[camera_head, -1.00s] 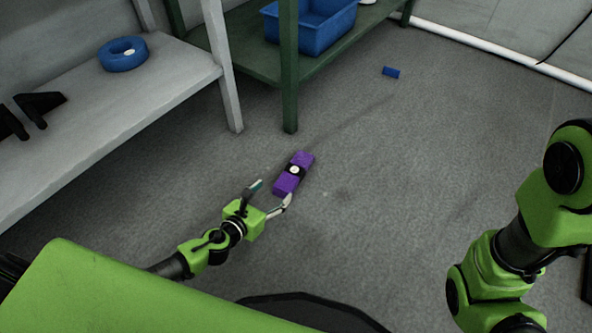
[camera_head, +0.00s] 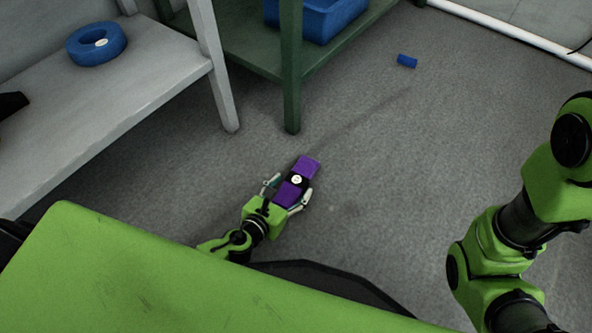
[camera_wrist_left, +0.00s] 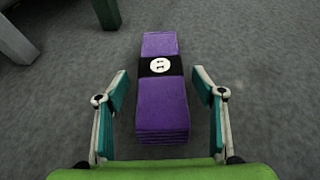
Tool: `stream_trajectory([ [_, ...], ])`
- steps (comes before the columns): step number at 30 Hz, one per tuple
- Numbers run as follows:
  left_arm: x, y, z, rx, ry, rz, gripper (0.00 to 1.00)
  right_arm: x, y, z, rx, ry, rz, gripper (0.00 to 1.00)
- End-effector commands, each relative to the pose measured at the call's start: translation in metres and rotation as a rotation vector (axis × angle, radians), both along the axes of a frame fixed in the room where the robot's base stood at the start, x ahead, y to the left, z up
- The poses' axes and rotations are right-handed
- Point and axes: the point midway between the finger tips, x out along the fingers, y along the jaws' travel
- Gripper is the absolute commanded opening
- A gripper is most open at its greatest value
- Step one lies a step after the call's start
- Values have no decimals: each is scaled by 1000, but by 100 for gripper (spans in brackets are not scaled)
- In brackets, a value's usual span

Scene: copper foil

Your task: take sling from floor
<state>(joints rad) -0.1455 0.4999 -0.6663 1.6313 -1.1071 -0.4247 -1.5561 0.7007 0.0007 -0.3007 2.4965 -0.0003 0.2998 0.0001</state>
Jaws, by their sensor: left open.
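The sling (camera_head: 308,166) is a folded purple bundle with a black band and a round white label. It lies on the grey floor in front of the green shelf. My left gripper (camera_head: 286,195) is open, with its fingers on either side of the sling's near part. In the left wrist view the sling (camera_wrist_left: 162,105) runs lengthwise between the open fingers of the left gripper (camera_wrist_left: 160,92), with a gap on each side. My right arm shows at the right of the head view, but its gripper is out of the picture.
A green shelf (camera_head: 291,85) holding a blue bin (camera_head: 320,20) stands behind the sling. A grey bench (camera_head: 150,75) with a blue roll (camera_head: 96,43) is at the left. Floor to the right is clear.

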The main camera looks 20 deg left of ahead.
Motion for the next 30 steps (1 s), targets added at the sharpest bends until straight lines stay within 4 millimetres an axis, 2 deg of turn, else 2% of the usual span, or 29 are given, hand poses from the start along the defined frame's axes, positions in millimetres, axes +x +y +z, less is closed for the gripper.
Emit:
stream_trajectory([
  [4,-4,-5,-4,-1,1,0,62,5,1,-3,-2,9,-2,0],
  [9,-4,-5,-3,0,1,0,62,0,0,-3,0,1,0,0],
  [15,-4,-4,-3,0,1,0,12,-6,-2,-4,3,-11,2,0],
  [25,-2,-4,-1,1,-1,0,12,-3,-1,-2,1,-6,1,0],
  [30,2,1,6,2,-2,0,12,-1,-1,5,1,-2,1,0],
])
